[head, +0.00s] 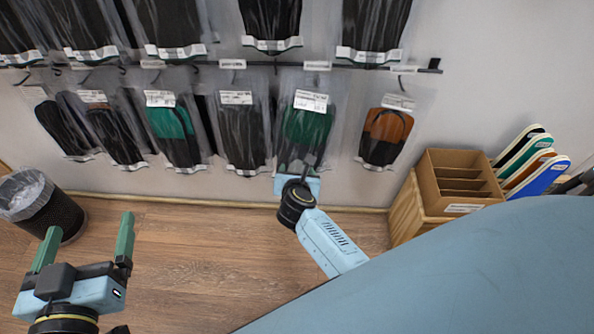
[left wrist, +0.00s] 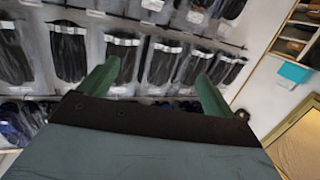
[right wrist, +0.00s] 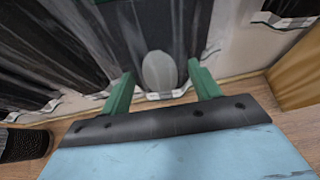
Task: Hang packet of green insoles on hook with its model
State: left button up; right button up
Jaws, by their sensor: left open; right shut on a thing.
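A clear packet of green and black insoles (head: 306,125) with a white label is upright against the lower row of the wall display. My right gripper (head: 298,178) is shut on its lower end, and the right wrist view shows the packet (right wrist: 160,72) between the fingers. A price tag (head: 317,66) on the rail is just above the packet; I cannot tell whether the packet's top is on a hook. Another green packet (head: 172,125) hangs further left in the same row. My left gripper (head: 88,240) is open and empty, low at the left, away from the packets.
The black rail (head: 225,65) carries several hanging packets. A brown packet (head: 385,135) hangs to the right. A cardboard box (head: 440,180) and loose insoles (head: 530,160) are at the right; a wastebasket (head: 50,212) is at the left. The floor between is clear.

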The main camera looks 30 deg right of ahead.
jog(key=o, duration=1.1)
pick_arm(q)
jog(key=s+a+f+g+y+p, duration=0.2)
jog(key=s+a+f+g, duration=0.1)
jog(key=s+f+g, duration=0.3)
jog(key=s+a+f+g+y+p, duration=0.2)
jog(key=s+a+f+g+p, duration=0.1)
jog(key=s+f+g, duration=0.3)
jog(key=shift+s+a+f+n+g, duration=0.4)
jog(key=shift+s+a+f, duration=0.15)
jog(key=shift+f, duration=0.75)
pick_arm(e)
jog(key=v, duration=1.3)
jog(key=shift+s, duration=0.15)
